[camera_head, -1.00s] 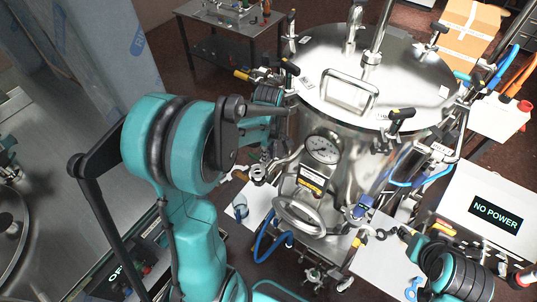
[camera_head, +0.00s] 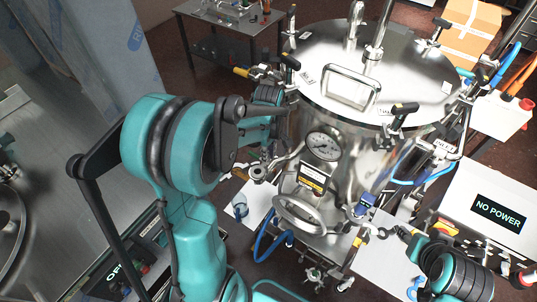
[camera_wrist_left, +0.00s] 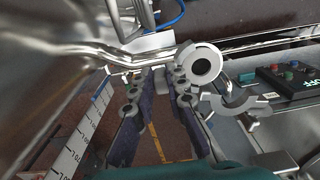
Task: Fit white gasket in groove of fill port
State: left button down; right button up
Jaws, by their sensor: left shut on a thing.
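The fill port (camera_wrist_left: 200,65) is a pale metal ring with a dark hole, on a bent pipe at the tank's side. In the head view the port (camera_head: 258,172) is small, beside my left wrist. My left gripper (camera_wrist_left: 160,72) has its fingertips just left of the port in the wrist view. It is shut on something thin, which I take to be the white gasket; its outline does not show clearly. In the head view my arm hides most of this gripper. My right arm is at the lower right; its jaws are too unclear to read.
An open clamp (camera_wrist_left: 242,106) hangs beside the port. The steel tank (camera_head: 345,190) stands close by with a pressure gauge (camera_head: 323,146) and handwheel. A control panel (camera_wrist_left: 285,75) lies to the right in the wrist view. A blue hose (camera_head: 264,235) hangs below.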

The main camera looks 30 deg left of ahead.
pick_arm(q)
jog(key=shift+f, duration=0.2)
dwell(0.5)
jog(key=c, duration=1.4)
grip_release()
jog(key=shift+c, duration=0.2)
notch_tip(320, 180, up, 12)
jog(key=s+d+f+m+t+b, duration=0.2)
jog(key=f+m+b, duration=0.3)
jog(key=f+b, duration=0.3)
jog(key=s+d+f+m+t+b, duration=0.2)
jog(key=s+d+f+m+b, duration=0.2)
jog(key=f+b, duration=0.5)
jog(key=s+d+f+m+t+b, duration=0.3)
jog(key=s+d+f+m+b, duration=0.1)
jog(key=f+m+b, duration=0.4)
jog(key=shift+s+f, duration=0.45)
